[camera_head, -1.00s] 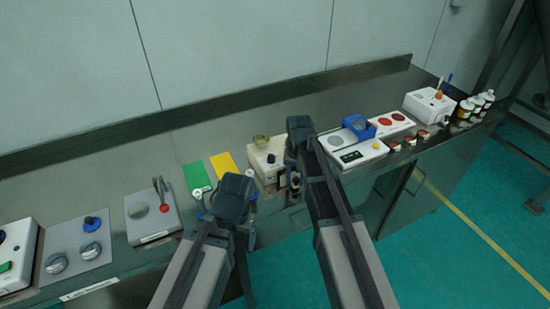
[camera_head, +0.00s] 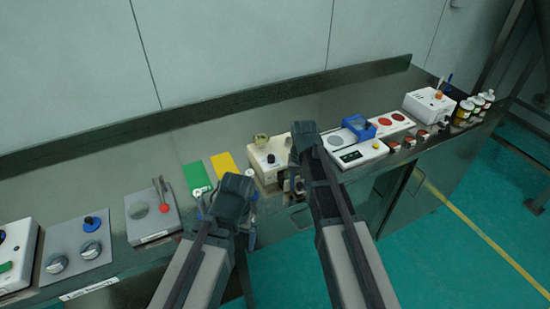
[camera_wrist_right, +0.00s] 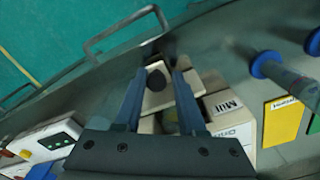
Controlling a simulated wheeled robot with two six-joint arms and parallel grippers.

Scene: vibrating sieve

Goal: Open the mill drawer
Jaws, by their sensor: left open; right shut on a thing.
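My left gripper (camera_head: 236,190) is open and empty at the bench's front edge, left of the mill.
Green (camera_head: 197,176) and yellow (camera_head: 224,165) cards lie left of the mill. A white device with a display (camera_head: 352,155) and a blue tray (camera_head: 359,127) stand to the right. A cabinet handle (camera_wrist_right: 125,32) lies below the bench edge.

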